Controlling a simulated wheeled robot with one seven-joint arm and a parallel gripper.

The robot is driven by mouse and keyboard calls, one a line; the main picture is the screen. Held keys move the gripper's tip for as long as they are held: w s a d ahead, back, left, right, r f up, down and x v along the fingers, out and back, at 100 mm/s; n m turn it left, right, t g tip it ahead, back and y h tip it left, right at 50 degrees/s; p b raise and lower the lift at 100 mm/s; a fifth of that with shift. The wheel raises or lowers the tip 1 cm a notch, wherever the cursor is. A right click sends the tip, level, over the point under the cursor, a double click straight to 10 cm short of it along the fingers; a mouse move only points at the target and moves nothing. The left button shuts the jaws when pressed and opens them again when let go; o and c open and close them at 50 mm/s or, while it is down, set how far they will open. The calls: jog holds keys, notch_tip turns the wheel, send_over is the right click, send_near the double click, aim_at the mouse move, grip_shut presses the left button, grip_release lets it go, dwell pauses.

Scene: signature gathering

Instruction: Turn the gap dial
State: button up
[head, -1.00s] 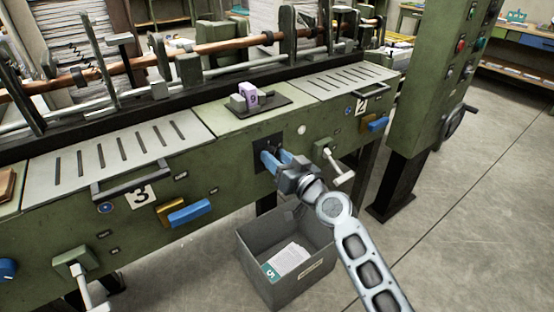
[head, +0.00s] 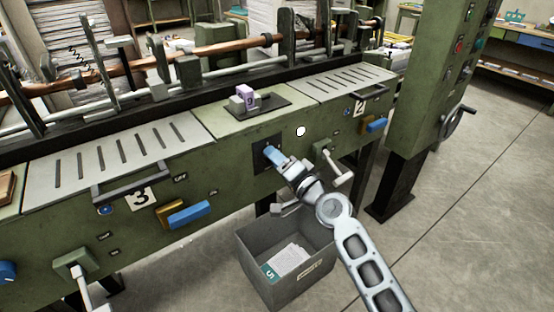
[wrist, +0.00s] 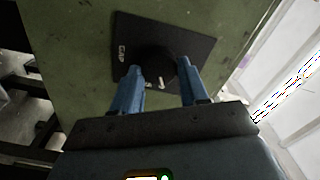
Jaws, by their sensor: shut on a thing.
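The gap dial is a dark round knob (wrist: 157,64) on a black square plate marked GAP (wrist: 190,43) in the wrist view. In the head view the plate (head: 262,150) sits on the front of the green machine, below the small shelf with the purple block. My gripper (wrist: 161,82) has its two blue fingers on either side of the knob and is shut on it. In the head view my gripper (head: 273,155) reaches the plate from the lower right, and its fingers and wrist hide most of the knob.
A grey bin (head: 285,262) with papers stands on the floor below my wrist. A white-handled lever (head: 333,168) is close to the right of my gripper. Blue handles (head: 190,214) and a number 3 label (head: 141,197) are to the left. Open floor lies to the right.

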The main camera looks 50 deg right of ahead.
jog(key=shift+m, duration=0.6)
jog(key=shift+f, duration=0.1)
jog(key=o, duration=1)
jog(key=b+v, duration=0.1)
jog(key=v, duration=0.7)
